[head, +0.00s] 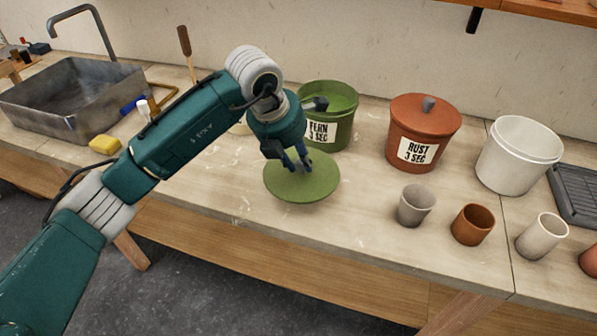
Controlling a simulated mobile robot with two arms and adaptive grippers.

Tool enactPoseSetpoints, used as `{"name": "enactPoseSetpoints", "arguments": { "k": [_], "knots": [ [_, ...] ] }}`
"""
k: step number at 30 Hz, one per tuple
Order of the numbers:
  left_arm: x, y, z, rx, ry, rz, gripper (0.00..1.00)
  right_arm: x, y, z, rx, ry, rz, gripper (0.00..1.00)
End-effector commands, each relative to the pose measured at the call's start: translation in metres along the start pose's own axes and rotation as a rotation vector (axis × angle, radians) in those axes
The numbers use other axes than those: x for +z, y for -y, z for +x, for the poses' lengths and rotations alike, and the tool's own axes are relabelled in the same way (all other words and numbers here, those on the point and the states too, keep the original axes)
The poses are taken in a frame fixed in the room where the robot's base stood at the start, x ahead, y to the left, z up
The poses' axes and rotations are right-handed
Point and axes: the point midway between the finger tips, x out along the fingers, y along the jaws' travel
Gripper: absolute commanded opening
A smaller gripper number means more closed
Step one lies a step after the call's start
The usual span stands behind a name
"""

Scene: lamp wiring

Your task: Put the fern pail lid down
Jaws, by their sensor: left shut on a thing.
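The fern pail lid (312,187) is a flat green disc in front of the fern pail. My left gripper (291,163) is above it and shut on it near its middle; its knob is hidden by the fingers. I cannot tell whether the lid touches the table or hangs slightly above it. The green fern pail (338,130) stands behind, labelled "FERN 3 SEC", open, with green liquid inside. My left wrist hides part of the pail's left side. My right gripper is not in view.
A lidded rust pail (394,134) and a white bucket (508,167) stand to the right. A grey cup (413,208), a terracotta cup (473,226) and a pale cup (541,238) stand along the front. A sink (60,118) and yellow sponge (104,145) are at left.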

Motion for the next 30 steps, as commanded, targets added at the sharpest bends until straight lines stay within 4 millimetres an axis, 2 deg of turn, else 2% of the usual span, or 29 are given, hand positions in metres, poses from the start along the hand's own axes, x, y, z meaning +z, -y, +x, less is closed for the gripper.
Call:
{"name": "enactPoseSetpoints", "arguments": {
  "k": [2, 5, 14, 25, 26, 28, 30],
  "knots": [
    [-0.003, 0.0, 0.006, -0.001, 0.0, -0.001, 0.0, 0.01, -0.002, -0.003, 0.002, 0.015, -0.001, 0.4],
    [-0.004, 0.0, 0.012, 0.0, 0.001, -0.001, 0.0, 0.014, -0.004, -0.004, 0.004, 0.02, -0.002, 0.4],
    [-0.019, 0.0, 0.047, -0.002, -0.001, -0.001, 0.0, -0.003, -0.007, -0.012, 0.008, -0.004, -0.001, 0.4],
    [-0.021, -0.001, 0.053, 0.001, 0.001, 0.0, 0.0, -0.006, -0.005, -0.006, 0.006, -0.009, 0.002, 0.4],
    [-0.021, -0.001, 0.052, 0.0, 0.001, 0.0, 0.28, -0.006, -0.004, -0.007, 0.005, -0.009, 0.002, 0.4],
    [-0.021, -0.001, 0.052, 0.0, 0.001, 0.0, 0.42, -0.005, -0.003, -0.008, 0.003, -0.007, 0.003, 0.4],
    [-0.021, -0.001, 0.052, 0.0, 0.001, 0.0, 0.43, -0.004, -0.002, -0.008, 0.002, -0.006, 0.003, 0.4]
  ]
}}
